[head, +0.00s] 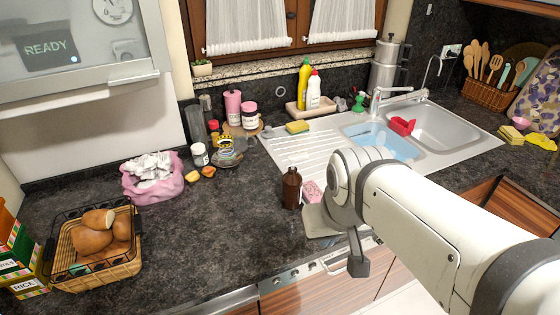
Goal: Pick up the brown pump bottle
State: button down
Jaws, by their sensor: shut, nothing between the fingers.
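The brown pump bottle (291,188) stands upright on the dark counter, just left of the arm's end and in front of the sink's drainboard. My gripper (357,264) is at the end of the white arm, to the right of the bottle and lower in the picture, near the counter's front edge. It is shut and empty, apart from the bottle. The arm's wrist hides part of the counter behind it.
A pink patterned item (312,191) lies close to the bottle's right. The sink (445,128) is behind the arm. A bread basket (95,275) and a pink bag (152,185) stand left. The counter between basket and bottle is clear.

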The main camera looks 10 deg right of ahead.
aim_at(292, 180)
jog(key=u, duration=0.95)
jog(key=k, duration=1.1)
jog(key=z, duration=0.8)
jog(key=i, duration=1.5)
jog(key=z, duration=0.05)
